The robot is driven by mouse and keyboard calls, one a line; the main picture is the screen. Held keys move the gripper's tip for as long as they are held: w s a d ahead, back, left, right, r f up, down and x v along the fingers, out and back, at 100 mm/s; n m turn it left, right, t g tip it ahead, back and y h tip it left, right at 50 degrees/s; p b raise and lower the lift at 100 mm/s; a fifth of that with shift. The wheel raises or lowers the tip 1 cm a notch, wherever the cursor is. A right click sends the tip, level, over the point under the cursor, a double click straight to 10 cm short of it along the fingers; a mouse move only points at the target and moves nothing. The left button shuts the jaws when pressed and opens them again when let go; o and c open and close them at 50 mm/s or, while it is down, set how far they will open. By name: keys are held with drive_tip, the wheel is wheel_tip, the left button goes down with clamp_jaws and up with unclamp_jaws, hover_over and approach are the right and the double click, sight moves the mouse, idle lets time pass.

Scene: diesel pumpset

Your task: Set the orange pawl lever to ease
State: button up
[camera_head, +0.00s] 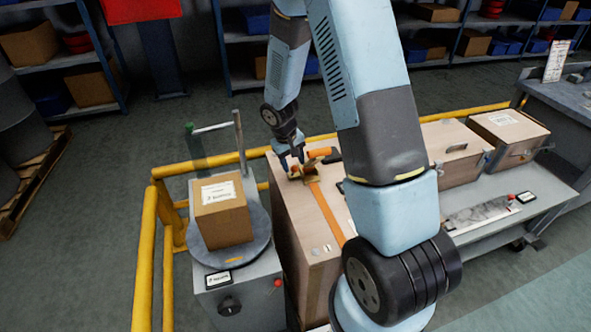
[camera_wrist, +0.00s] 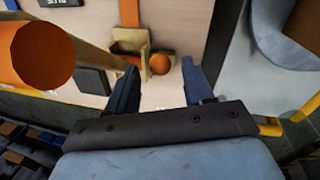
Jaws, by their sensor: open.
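A brass-coloured ratchet (camera_head: 301,171) sits on the orange strap (camera_head: 327,210) across the top of a wooden crate. In the wrist view, a small round orange knob (camera_wrist: 160,64), which looks like the pawl lever's end, lies beside the ratchet's bracket (camera_wrist: 130,42). A thick orange-ended handle (camera_wrist: 43,55) rises close to the camera at left; it appears as an orange bar (camera_head: 319,153) in the head view. My gripper (camera_head: 291,160) is open above the ratchet. In the wrist view the knob shows between its fingertips (camera_wrist: 160,70); contact cannot be told.
A turntable (camera_head: 256,250) with a cardboard box (camera_head: 222,211) stands left of the crate (camera_head: 290,225). Yellow rails (camera_head: 146,250) run at left and behind. More wooden cases (camera_head: 452,152) sit on the bench at right. A black label plate (camera_wrist: 82,80) lies near the ratchet.

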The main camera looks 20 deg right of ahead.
sight(294, 166)
drive_tip(key=shift+w+d+f, duration=0.1)
drive_tip(key=shift+d+f, duration=0.1)
drive_tip(key=shift+f, duration=0.8)
drive_tip(key=shift+d+f, duration=0.2)
drive_tip(key=shift+f, duration=0.8)
drive_tip(key=shift+c, duration=0.2)
clamp_jaws()
drive_tip(key=shift+d, duration=0.2)
drive_tip(key=shift+a, duration=0.15)
